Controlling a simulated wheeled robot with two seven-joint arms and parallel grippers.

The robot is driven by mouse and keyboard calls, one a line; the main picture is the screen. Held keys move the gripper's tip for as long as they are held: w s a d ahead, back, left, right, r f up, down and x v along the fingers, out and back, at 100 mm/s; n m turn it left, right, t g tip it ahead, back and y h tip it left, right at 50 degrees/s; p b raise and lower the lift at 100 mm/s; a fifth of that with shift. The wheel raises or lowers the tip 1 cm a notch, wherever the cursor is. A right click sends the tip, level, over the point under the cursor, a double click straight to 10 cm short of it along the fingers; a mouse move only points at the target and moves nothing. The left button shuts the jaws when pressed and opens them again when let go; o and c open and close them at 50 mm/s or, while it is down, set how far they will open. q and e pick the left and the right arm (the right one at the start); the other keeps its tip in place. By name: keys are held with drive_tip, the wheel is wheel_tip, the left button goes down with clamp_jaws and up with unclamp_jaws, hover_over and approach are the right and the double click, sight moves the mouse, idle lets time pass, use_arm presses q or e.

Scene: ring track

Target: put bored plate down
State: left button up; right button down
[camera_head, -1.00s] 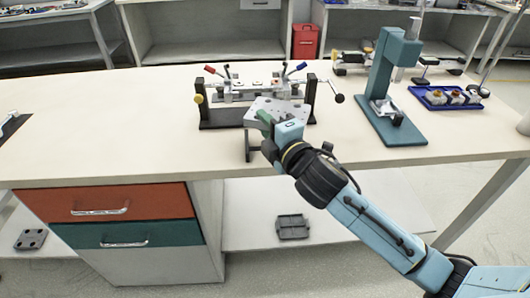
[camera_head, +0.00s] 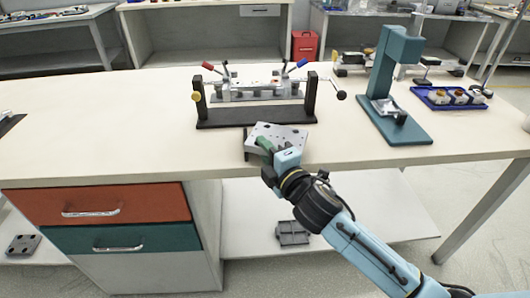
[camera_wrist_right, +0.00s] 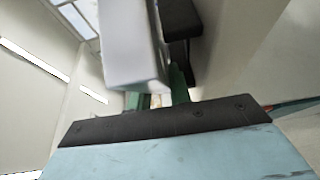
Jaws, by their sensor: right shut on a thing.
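The bored plate (camera_head: 280,133), a flat light-grey piece with small holes, is near the front edge of the bench, in front of the clamping fixture. My right gripper (camera_head: 266,147), with green fingers, is shut on its near left side. The plate looks roughly level; I cannot tell whether it touches the bench top. In the right wrist view a pale grey block (camera_wrist_right: 134,45), probably the plate, is close up by the green fingers (camera_wrist_right: 160,100). My left gripper is not in view.
The black-framed fixture (camera_head: 255,115) with red and blue levers stands just behind the plate. A teal press (camera_head: 388,85) and a blue tray (camera_head: 448,97) of small parts stand to the right.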

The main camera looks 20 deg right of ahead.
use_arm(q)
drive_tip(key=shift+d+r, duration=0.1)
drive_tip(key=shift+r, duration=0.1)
use_arm(e)
drive_tip(key=c, duration=1.3)
unclamp_jaws()
drive_tip(key=shift+f, duration=0.15)
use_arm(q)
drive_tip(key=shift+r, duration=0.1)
